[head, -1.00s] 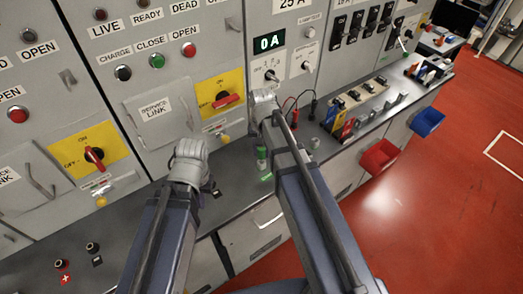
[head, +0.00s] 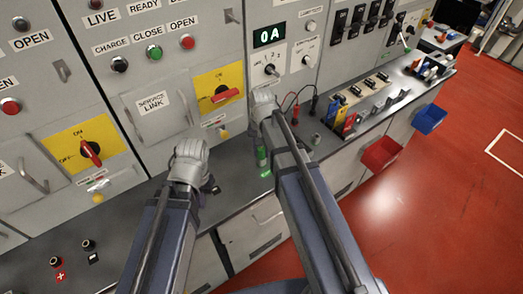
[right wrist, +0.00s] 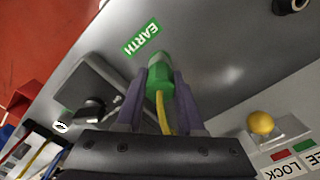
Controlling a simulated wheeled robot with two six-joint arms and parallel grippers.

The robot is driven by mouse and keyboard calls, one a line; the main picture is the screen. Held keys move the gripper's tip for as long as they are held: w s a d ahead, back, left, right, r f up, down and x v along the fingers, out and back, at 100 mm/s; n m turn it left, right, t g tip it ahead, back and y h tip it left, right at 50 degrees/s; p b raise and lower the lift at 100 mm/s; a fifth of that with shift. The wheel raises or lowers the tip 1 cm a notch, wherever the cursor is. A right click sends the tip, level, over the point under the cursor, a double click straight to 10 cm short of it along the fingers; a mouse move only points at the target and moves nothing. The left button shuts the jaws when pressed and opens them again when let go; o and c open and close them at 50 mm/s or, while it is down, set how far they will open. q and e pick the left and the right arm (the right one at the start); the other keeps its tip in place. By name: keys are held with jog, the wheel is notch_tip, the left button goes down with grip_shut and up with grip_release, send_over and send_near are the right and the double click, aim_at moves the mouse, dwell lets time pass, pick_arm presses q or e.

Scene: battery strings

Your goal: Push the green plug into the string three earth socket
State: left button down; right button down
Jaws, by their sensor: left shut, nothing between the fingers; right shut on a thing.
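The green plug (right wrist: 160,82) with its yellow cable is between the fingers of my right gripper (right wrist: 158,98), which is shut on it. In the head view, green (head: 262,155) shows beside my right arm, just above the bench. A green EARTH label (right wrist: 141,38) lies on the grey bench just past the plug; it also shows in the head view (head: 266,173). The earth socket itself is hidden, so I cannot tell whether the plug is in it. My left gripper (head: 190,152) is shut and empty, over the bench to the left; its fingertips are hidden.
The grey cabinet wall with a yellow switch plate (head: 219,91) stands close behind both grippers. Bench sockets (head: 88,244) sit at the front left. Red and black leads (head: 294,110) and a rack of tools (head: 360,105) lie to the right. A red bin (head: 382,153) hangs off the bench edge.

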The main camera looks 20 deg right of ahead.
pick_arm(q)
jog(key=shift+f, duration=0.2)
pick_arm(e)
jog(key=shift+f, duration=0.2)
jog(key=shift+c, duration=2.2)
grip_release()
pick_arm(q)
jog(key=shift+r, duration=0.1)
pick_arm(e)
jog(key=shift+r, duration=0.1)
notch_tip(320, 180, up, 8)
jog(key=p, duration=0.7)
jog(key=shift+p, duration=0.4)
pick_arm(q)
notch_tip(320, 180, up, 8)
pick_arm(e)
jog(key=shift+f, duration=0.2)
pick_arm(q)
notch_tip(320, 180, down, 3)
jog(key=b, duration=0.3)
pick_arm(e)
jog(key=s+a+f+n+h, duration=0.1)
jog(key=s+a+f+n, duration=0.1)
jog(key=s+a+n, duration=0.6)
jog(key=s+a, duration=0.2)
jog(key=s, duration=0.4)
jog(key=shift+s+a+f+n, duration=0.15)
jog(key=shift+a+f+n, duration=0.1)
jog(key=shift+f+n, duration=0.15)
